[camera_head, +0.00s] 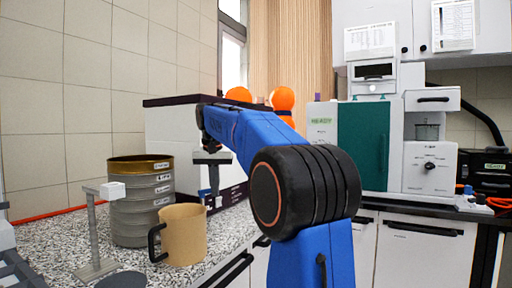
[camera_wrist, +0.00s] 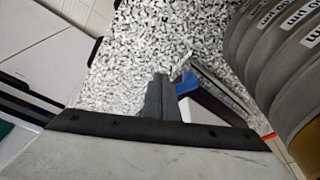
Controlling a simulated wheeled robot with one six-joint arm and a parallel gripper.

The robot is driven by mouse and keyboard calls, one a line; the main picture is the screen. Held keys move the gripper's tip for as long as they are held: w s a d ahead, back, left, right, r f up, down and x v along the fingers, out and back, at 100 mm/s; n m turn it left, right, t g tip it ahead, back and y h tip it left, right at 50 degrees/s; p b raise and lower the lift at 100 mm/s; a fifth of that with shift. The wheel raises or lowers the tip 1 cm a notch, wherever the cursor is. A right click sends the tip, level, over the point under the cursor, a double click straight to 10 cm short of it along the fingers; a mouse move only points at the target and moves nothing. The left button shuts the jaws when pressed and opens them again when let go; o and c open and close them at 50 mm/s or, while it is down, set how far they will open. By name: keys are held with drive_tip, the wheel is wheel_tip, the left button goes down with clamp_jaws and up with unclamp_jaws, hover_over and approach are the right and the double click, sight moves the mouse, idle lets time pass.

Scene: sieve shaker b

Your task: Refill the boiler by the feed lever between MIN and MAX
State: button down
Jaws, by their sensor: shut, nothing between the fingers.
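My gripper (camera_head: 214,192) points down in front of the pale machine with the dark top (camera_head: 170,126), over the counter's right side. In the wrist view its dark fingers (camera_wrist: 161,98) are together, with nothing between them. My arm hides much of the machine's front. I cannot make out a boiler, a feed lever or MIN and MAX marks with certainty in either view.
A sieve stack (camera_head: 135,220) stands left of my gripper and shows in the wrist view (camera_wrist: 275,55). A tan mug (camera_head: 184,236) and a metal stand with a white head (camera_head: 112,191) are nearby on the speckled counter (camera_head: 60,234). A teal-doored machine (camera_head: 362,146) stands right.

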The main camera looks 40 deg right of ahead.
drive_tip(key=shift+w, duration=0.15)
drive_tip(key=shift+w, duration=0.4)
wheel_tip(320, 180, up, 7)
drive_tip(key=shift+s+d, duration=0.15)
drive_tip(key=shift+s, duration=0.1)
idle(0.9)
drive_tip(key=shift+s, duration=0.1)
